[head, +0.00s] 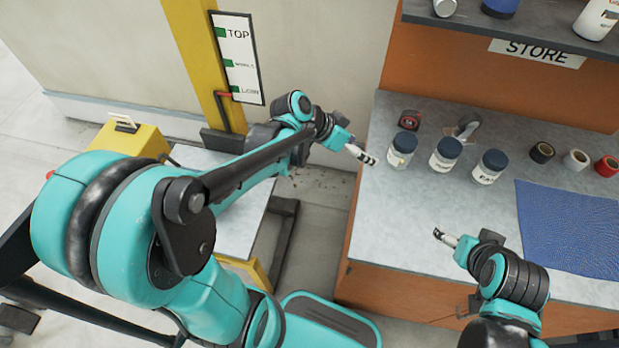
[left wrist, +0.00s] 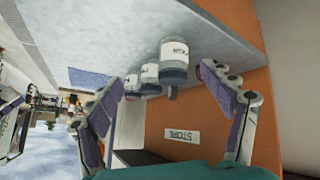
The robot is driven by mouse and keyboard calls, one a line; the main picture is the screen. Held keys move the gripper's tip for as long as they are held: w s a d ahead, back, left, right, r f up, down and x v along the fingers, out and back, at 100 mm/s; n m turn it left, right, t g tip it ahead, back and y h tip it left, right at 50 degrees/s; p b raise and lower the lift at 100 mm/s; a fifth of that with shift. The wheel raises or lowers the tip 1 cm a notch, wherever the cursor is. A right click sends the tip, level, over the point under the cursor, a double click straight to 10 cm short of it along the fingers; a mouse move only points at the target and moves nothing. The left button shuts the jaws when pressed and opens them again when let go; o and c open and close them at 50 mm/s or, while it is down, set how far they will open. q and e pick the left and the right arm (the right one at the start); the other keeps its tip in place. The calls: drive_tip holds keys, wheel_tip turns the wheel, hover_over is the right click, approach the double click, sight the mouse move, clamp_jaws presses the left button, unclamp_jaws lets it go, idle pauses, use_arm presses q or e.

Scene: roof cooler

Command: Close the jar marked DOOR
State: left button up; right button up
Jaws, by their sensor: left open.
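Three clear jars with dark blue lids stand in a row on the grey bench: a left jar (head: 399,158), a middle jar (head: 444,161) and a right jar (head: 485,174). Their labels are too small to read surely, so I cannot tell which is marked DOOR. My left gripper (head: 367,157) is open and empty, just left of the left jar and apart from it. In the left wrist view, which is upside down, the nearest jar (left wrist: 178,52) appears between the spread fingers of the left gripper (left wrist: 165,76).
A tape measure (head: 409,119) and a tape dispenser (head: 466,127) sit behind the jars. Several tape rolls (head: 575,159) and a blue mat (head: 575,230) lie to the right. A shelf marked STORE (head: 535,52) overhangs the back. Bench space in front of the jars is clear.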

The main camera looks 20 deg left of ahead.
use_arm(q)
drive_tip(key=s+a+r+n+y, duration=0.1)
drive_tip(key=s+a+n+y, duration=0.2)
drive_tip(key=s, duration=0.4)
drive_tip(key=s+a+n+t+y, duration=0.1)
drive_tip(key=s+a+n+y, duration=0.2)
drive_tip(key=s, duration=0.5)
drive_tip(key=shift+a+r+n+t+y, duration=0.3)
drive_tip(key=shift+a+r, duration=0.1)
drive_tip(key=shift+a, duration=0.25)
